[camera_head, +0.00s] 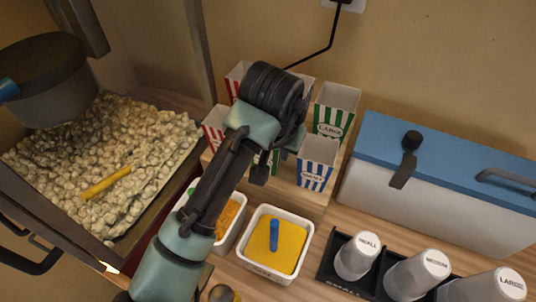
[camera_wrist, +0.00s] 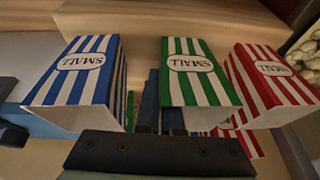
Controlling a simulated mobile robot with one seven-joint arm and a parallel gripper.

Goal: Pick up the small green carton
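The small green carton (camera_wrist: 195,70) has green and white stripes and a "SMALL" label. In the wrist view it stands between a blue and a red small carton. In the head view only a green-striped sliver of it (camera_head: 275,161) shows behind my arm. My gripper (camera_wrist: 161,112) is at its open mouth. One dark finger is outside its left wall, and the other passes behind its striped front, seemingly inside the mouth. The fingers are close together around that wall; whether they press on it I cannot tell.
The small blue carton (camera_wrist: 78,75) and small red carton (camera_wrist: 268,80) flank it closely. A large green carton (camera_head: 334,113) stands behind. A yellow-filled tub (camera_head: 300,235), a popcorn bin (camera_head: 70,165) and a blue-lidded box (camera_head: 440,195) surround the wooden stand (camera_head: 290,203).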

